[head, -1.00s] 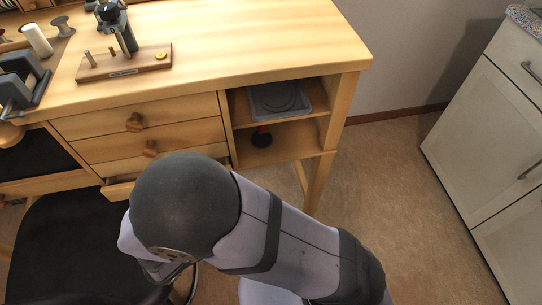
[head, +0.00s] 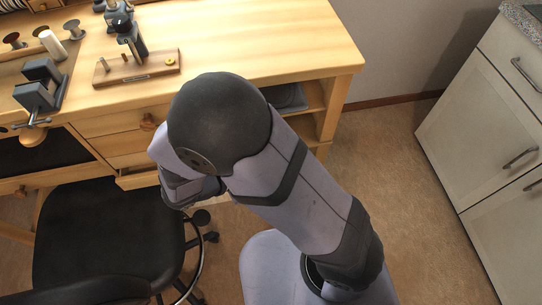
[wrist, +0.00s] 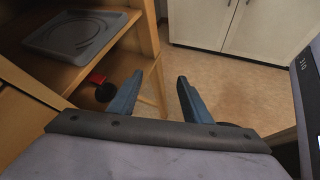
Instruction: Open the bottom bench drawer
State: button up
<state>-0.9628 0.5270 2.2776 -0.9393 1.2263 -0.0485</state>
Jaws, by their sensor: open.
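The wooden bench (head: 300,45) has a stack of drawers under its left-middle part. The bottom drawer (head: 138,180) shows partly below the others in the head view and sticks out a little past the fronts above it. My arm hides its right part and handle. My gripper (wrist: 158,90) shows in the wrist view with two blue fingers apart and nothing between them. It is in front of the bench's open shelves, and the drawer is not in the wrist view. In the head view my arm hides the fingers.
A black chair (head: 105,235) stands in front of the bench, left of my arm. A grey tray (wrist: 75,38) sits on the shelf, with a red and black item (wrist: 103,88) below. White cabinets (head: 490,120) stand right, with clear floor between.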

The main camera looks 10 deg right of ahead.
jog(key=shift+a+f, duration=0.1)
dwell(0.3)
jog(key=s+a+f+n+t+y+b, duration=0.25)
jog(key=a+f+n+t+y, duration=0.2)
jog(key=a, duration=0.45)
jog(key=s+a+f+n+t+y+b, duration=0.2)
jog(key=a+f+n+t+y+b, duration=0.15)
jog(key=a+n, duration=0.35)
jog(key=s+a+f+n+t+y+b, duration=0.25)
jog(key=a+n+t, duration=0.2)
jog(key=a, duration=0.55)
jog(key=w, duration=0.8)
jog(key=shift+p, duration=0.35)
jog(key=shift+f, duration=0.1)
